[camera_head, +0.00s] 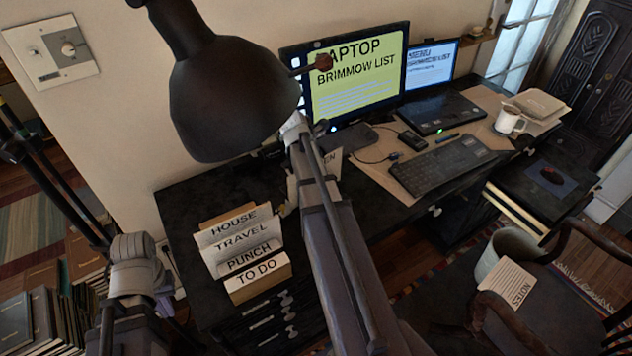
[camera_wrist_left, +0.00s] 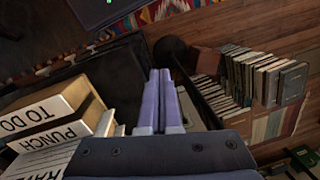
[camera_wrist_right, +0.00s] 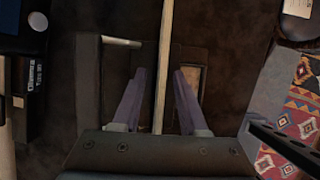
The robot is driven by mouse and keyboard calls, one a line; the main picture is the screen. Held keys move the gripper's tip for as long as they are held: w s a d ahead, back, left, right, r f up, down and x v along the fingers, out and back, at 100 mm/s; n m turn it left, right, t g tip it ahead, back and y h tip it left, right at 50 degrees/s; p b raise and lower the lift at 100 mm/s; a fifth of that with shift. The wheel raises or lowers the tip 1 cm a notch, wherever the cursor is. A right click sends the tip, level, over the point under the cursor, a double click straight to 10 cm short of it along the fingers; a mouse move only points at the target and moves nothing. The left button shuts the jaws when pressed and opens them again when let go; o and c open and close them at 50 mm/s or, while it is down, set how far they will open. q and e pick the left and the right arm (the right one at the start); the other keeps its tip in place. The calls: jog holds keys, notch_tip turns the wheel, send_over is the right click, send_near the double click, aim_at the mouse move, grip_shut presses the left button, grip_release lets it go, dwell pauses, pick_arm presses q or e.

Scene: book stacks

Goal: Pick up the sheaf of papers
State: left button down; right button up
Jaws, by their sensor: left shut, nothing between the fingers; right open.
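No sheaf is marked as such. Loose pale papers (camera_head: 541,106) lie beside the mug at the desk's right end, and a sheet headed NOTES (camera_head: 508,285) lies by the chair. My left gripper (camera_head: 164,301) is low at the left, beside the labelled cards (camera_head: 240,250). Its fingers (camera_wrist_left: 166,100) are together and empty in the left wrist view, right of those cards. My right gripper (camera_wrist_right: 157,88) is open in its wrist view. A thin pale strip (camera_wrist_right: 163,60) runs between its fingers; I cannot tell what it is. My right gripper is not discernible in the head view.
A dark lamp (camera_head: 225,95) hangs over the desk's left part. Two screens (camera_head: 350,75), a keyboard (camera_head: 443,165) and a white mug (camera_head: 510,120) crowd the desk. A wooden chair (camera_head: 590,240) stands at the right. Book stacks (camera_head: 45,315) stand at the lower left.

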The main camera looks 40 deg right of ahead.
jog(key=shift+f, duration=0.25)
dwell(0.3)
grip_shut()
dwell(0.5)
